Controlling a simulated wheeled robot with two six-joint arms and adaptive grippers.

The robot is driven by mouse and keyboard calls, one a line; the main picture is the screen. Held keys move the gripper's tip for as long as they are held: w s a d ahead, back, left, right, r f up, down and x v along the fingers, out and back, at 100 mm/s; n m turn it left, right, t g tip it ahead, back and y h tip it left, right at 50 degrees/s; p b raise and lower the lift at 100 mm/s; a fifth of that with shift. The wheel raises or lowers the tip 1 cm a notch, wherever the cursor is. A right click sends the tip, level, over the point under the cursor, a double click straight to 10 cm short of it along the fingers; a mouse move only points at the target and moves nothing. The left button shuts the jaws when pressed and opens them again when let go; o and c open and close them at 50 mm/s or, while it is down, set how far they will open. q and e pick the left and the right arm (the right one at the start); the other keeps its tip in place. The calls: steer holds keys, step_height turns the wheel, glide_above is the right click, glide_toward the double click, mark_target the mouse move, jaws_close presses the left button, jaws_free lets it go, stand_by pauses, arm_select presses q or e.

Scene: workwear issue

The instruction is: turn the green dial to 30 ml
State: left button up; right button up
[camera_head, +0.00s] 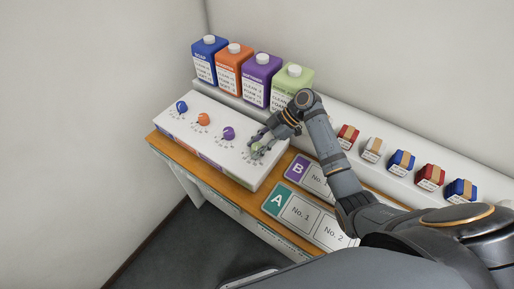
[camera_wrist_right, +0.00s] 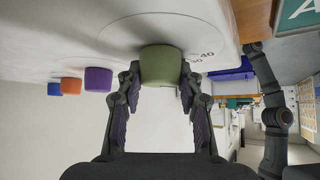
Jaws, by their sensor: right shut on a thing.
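The green dial (camera_head: 256,152) is the rightmost of the dials on the white dispenser box (camera_head: 180,131). My right gripper (camera_head: 261,147) reaches down to it from the right and partly covers it in the head view. In the right wrist view, the green dial (camera_wrist_right: 161,64) sits between the two fingers of my right gripper (camera_wrist_right: 160,88), which is shut on it. Scale marks reading 40 and 30 show beside the dial there. The dial's pointer is hidden, so its setting cannot be read. My left gripper is not in view.
Blue (camera_head: 182,107), orange (camera_head: 203,119) and purple (camera_head: 228,133) dials stand left of the green one. Several coloured jugs (camera_head: 262,79) stand behind the box. A row of small boxes (camera_head: 402,161) lies on the ledge at right. Cards A (camera_head: 279,201) and B (camera_head: 298,169) lie in front.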

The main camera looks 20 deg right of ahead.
mark_target(257, 146)
stand_by(0.3)
steer(key=o, duration=1.2)
steer(key=shift+c, duration=0.2)
step_height(257, 146, up, 10)
